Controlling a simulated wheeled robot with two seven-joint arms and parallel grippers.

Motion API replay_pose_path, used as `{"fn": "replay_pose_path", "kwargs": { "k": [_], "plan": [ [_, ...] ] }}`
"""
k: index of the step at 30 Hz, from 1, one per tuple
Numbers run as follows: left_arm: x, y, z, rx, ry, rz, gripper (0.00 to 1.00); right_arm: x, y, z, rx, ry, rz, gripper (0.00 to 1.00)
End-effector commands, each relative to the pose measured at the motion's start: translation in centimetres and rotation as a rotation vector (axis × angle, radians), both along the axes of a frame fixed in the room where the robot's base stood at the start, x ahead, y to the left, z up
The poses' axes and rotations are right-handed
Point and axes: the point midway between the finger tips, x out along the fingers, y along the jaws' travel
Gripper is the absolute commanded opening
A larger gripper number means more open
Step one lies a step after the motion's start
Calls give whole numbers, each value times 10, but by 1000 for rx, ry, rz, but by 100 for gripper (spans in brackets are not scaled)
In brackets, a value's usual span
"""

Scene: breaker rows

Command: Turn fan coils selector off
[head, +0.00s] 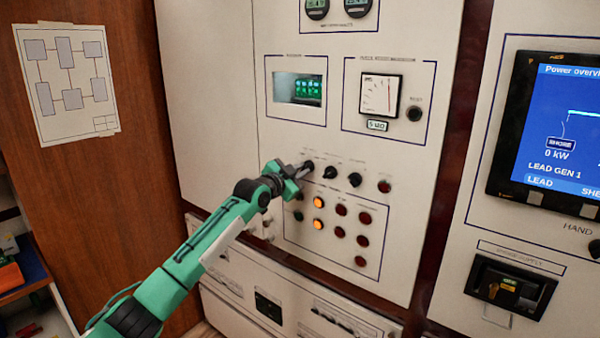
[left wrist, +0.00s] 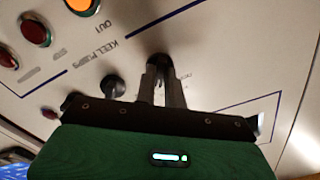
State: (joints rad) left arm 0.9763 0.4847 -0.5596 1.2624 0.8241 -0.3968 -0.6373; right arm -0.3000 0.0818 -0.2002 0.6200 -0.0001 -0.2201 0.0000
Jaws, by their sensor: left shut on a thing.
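A row of black selector knobs sits on the cream panel; the small labels above it are too blurred to read, so I cannot tell by label which one is the fan coils selector. My left gripper (head: 304,169) is shut on the leftmost selector knob (head: 309,164). In the left wrist view the two fingers (left wrist: 162,82) close around that dark knob (left wrist: 159,62), partly hiding it and its pointer. The middle knob (head: 330,172) and the right knob (head: 354,180) stand free beside it. My right gripper is not in view.
Lit orange lamps (head: 318,202) and several red buttons (head: 363,217) lie just below the knobs. A meter (head: 380,95) and a green display (head: 308,87) are above. A screen (head: 555,130) is at the right. A wooden wall (head: 110,180) stands at the left.

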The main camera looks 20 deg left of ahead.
Motion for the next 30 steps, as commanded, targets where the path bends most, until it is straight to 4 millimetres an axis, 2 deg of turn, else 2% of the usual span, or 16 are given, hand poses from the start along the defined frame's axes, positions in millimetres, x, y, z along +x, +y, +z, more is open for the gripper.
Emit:
{"fn": "replay_pose_path", "kwargs": {
  "k": [14, 30],
  "plan": [
    [0, -1, 0, -417, 153, -2, 0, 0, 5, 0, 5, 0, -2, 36],
    [0, -2, 1, -899, 327, -1, 0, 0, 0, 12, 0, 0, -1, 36]
  ]
}}
